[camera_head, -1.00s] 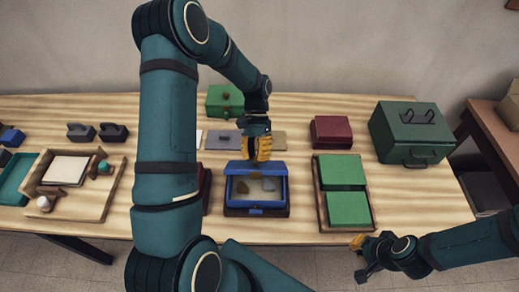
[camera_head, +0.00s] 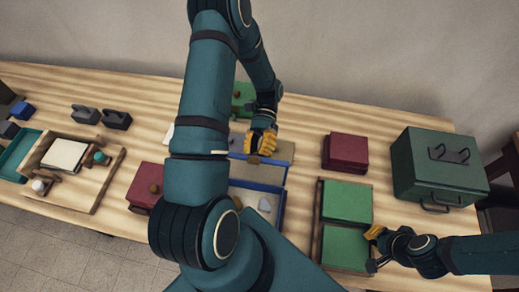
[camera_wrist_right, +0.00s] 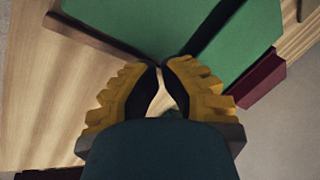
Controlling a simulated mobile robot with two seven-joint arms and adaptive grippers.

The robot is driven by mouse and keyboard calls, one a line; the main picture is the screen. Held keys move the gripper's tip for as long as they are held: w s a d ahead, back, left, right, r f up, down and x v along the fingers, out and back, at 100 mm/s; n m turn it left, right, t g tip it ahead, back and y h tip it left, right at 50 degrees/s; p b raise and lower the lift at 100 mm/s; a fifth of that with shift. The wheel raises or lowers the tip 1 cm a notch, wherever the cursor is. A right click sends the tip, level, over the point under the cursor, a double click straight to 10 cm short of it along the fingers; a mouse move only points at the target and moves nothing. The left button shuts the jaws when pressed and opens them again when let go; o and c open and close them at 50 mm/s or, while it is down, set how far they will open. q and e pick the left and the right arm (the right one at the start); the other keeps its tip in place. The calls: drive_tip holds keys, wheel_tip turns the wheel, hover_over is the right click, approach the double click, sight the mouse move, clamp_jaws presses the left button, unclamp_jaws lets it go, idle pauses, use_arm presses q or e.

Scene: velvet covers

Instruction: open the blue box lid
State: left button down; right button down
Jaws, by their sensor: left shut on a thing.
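The blue box (camera_head: 281,213) stands on the table, partly hidden behind my left arm, with small items inside it. Its lid (camera_head: 266,174) is swung up and tilted back, showing a greyish inner face with a blue edge. My left gripper (camera_head: 262,143) is at the far edge of the lid, shut on it; the exact contact is hard to see. My right gripper (camera_head: 373,248) is beside the right edge of the green-panelled tray, away from the blue box. In the right wrist view its fingertips (camera_wrist_right: 161,67) meet, with nothing between them.
The tray with two green panels (camera_head: 346,202) is right of the blue box. Dark red boxes (camera_head: 345,151) (camera_head: 146,187) stand nearby. A large green case (camera_head: 438,166) is at right, a wooden tray (camera_head: 112,172) at left. A green box (camera_head: 242,97) stands behind.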

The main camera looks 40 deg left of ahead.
use_arm(q)
drive_tip(key=shift+w+a+f, duration=0.15)
drive_tip(key=shift+a+f, duration=0.15)
drive_tip(key=shift+f, duration=0.15)
idle(0.3)
drive_tip(key=c, duration=0.7)
unclamp_jaws()
drive_tip(key=shift+c, duration=0.2)
drive_tip(key=shift+w+r, duration=0.1)
drive_tip(key=v, duration=1.2)
